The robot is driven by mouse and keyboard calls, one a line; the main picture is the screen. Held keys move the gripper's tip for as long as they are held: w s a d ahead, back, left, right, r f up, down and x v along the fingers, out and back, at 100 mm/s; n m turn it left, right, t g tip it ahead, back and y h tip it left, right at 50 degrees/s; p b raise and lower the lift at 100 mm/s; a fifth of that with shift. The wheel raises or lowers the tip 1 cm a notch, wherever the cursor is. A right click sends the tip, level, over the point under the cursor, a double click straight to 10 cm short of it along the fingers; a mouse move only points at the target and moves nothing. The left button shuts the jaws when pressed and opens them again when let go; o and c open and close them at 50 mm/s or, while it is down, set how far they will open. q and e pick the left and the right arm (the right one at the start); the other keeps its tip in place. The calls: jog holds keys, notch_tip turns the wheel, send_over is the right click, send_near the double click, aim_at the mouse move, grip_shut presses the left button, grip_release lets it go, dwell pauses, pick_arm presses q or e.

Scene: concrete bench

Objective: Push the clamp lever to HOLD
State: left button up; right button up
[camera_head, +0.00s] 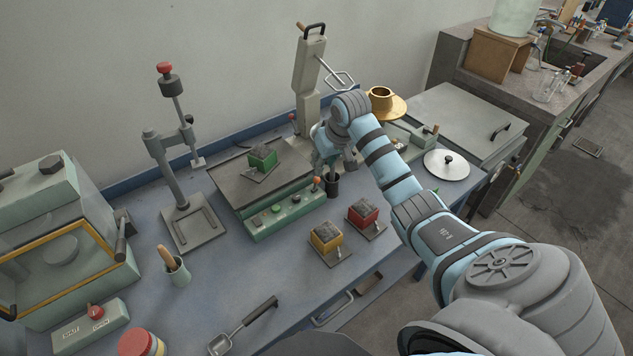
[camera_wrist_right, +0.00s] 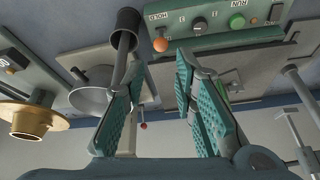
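The green control panel (camera_head: 285,220) runs along the front of the press plate, with HOLD and RUN labels legible in the wrist view (camera_wrist_right: 215,42). An orange ball knob (camera_head: 316,181) stands at its right end. In the wrist view the orange knob (camera_wrist_right: 160,45) is close to the HOLD label; I cannot tell the lever's exact angle. My right gripper (camera_head: 333,155) is above and beside that end of the panel. In the wrist view its teal fingers (camera_wrist_right: 160,95) are apart with nothing gripped, and the knob shows beyond the gap. My left gripper is not in view.
A green block (camera_head: 263,156) sits on the plate. Yellow (camera_head: 326,237) and red (camera_head: 363,213) blocks stand in front. A tall press (camera_head: 308,75) rises behind.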

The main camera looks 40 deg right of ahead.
aim_at(316, 181)
jog(key=b+x, duration=0.3)
jog(key=x, duration=0.9)
grip_shut()
jog(key=shift+s, duration=0.1)
